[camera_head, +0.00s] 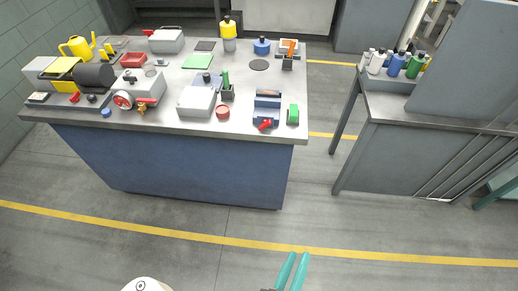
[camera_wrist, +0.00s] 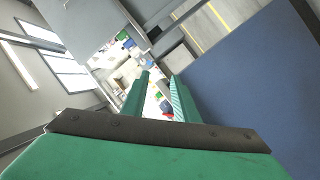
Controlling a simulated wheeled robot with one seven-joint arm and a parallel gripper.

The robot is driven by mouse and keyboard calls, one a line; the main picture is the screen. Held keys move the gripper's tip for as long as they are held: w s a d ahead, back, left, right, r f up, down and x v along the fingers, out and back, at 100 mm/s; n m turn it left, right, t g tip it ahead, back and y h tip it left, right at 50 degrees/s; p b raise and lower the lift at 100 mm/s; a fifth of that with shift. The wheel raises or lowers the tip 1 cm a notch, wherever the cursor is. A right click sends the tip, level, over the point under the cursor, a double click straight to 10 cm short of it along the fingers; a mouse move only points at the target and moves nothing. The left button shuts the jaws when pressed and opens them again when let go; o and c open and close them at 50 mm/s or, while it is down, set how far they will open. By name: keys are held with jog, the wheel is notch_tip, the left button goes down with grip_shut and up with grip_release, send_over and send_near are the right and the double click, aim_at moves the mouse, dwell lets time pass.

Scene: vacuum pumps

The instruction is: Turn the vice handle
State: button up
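The vice (camera_head: 267,108) is a blue block with a dark top near the front right edge of the workbench in the head view. Its red handle (camera_head: 265,125) sticks out at its front, towards me, above the bench edge. My gripper (camera_head: 293,268) has two teal fingers, at the bottom of the head view, over the floor and well short of the bench. The fingers are apart with nothing between them. In the wrist view the fingers of my gripper (camera_wrist: 160,92) also show a gap. I cannot make out the vice in the wrist view.
The grey-topped workbench (camera_head: 160,116) carries a green object (camera_head: 293,114) just right of the vice, a red round dish (camera_head: 222,112) to its left, and several other tools and boxes. A second grey bench (camera_head: 440,110) with bottles stands at the right. The floor before the workbench is clear.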

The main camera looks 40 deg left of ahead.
jog(key=w+a+n+y, duration=0.1)
jog(key=w+a+n, duration=0.4)
jog(key=w, duration=0.1)
jog(key=n+y, duration=0.5)
jog(key=n, duration=1.3)
send_near(265, 127)
jog(key=shift+w+a, duration=0.1)
jog(key=shift+w, duration=0.05)
jog(key=shift+x, duration=4.35)
jog(key=shift+f, duration=0.1)
grip_shut()
